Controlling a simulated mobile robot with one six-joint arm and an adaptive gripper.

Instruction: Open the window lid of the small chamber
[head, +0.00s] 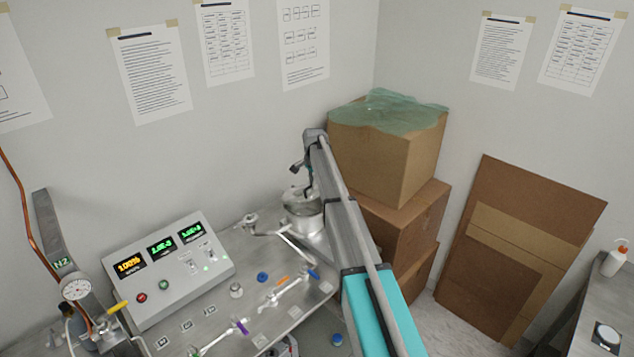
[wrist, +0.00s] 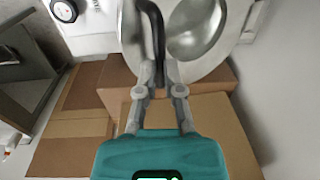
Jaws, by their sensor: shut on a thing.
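The small chamber (head: 302,222) is a silver cylinder at the back right of the metal bench, partly hidden by my arm. Its round lid shows in the wrist view as a pale metal disc with a shiny round window (wrist: 197,32). A dark curved handle (wrist: 155,28) runs along the lid's left side and down to my fingertips. My gripper (wrist: 161,77) is shut on this dark handle. In the head view my gripper is mostly hidden by my arm, above the chamber. I cannot tell how far the lid is tilted.
Stacked cardboard boxes (head: 385,160) with green wrap on top stand right behind my arm. A control box (head: 170,265) with lit displays sits on the bench's left. Small valves and a blue knob (head: 262,277) lie in front of the chamber. Walls close the back.

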